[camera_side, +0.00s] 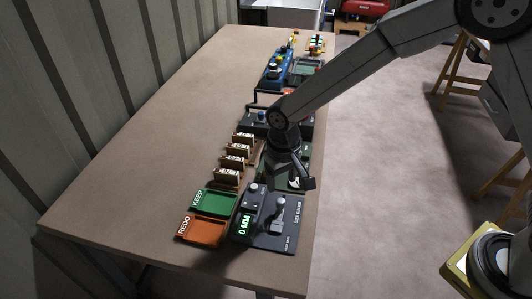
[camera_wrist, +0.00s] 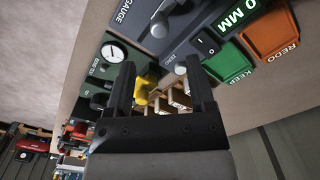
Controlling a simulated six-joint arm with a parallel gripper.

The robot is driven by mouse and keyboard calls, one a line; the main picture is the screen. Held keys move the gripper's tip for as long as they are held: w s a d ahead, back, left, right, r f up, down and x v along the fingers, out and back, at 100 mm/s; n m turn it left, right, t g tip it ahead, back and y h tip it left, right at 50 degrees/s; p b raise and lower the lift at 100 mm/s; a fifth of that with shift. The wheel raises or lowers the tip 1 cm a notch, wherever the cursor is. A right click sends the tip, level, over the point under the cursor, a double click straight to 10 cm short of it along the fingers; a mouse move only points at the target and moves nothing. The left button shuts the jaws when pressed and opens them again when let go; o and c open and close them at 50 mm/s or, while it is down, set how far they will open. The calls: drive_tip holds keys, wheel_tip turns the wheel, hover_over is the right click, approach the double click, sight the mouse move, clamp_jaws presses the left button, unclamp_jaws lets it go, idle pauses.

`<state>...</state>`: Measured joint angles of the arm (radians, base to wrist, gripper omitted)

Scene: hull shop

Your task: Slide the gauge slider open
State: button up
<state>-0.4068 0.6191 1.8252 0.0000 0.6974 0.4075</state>
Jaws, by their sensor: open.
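The size gauge (camera_side: 285,240) is a dark grey box near the front end of the bench in the side view. Its lit display (camera_side: 244,224) reads 0 MM. A grey upright slider knob (camera_side: 279,207) stands on its top. In the wrist view the gauge (camera_wrist: 185,38) is at the top, with the knob (camera_wrist: 160,27) beyond my fingertips. My gripper (camera_side: 291,180) points down just behind the gauge, apart from the knob. In the wrist view my gripper (camera_wrist: 160,82) has its two fingers wide apart, nothing clearly held between them.
A green KEEP tray (camera_side: 213,203) and an orange REDO tray (camera_side: 202,232) lie left of the gauge. Several upright labelled blocks (camera_side: 232,161) stand behind them. A green tester with a dial (camera_wrist: 114,52) is beside my gripper. The bench's left side (camera_side: 150,150) is clear.

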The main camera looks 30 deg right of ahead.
sight(281, 201)
drive_tip(key=shift+f, duration=3.85)
clamp_jaws()
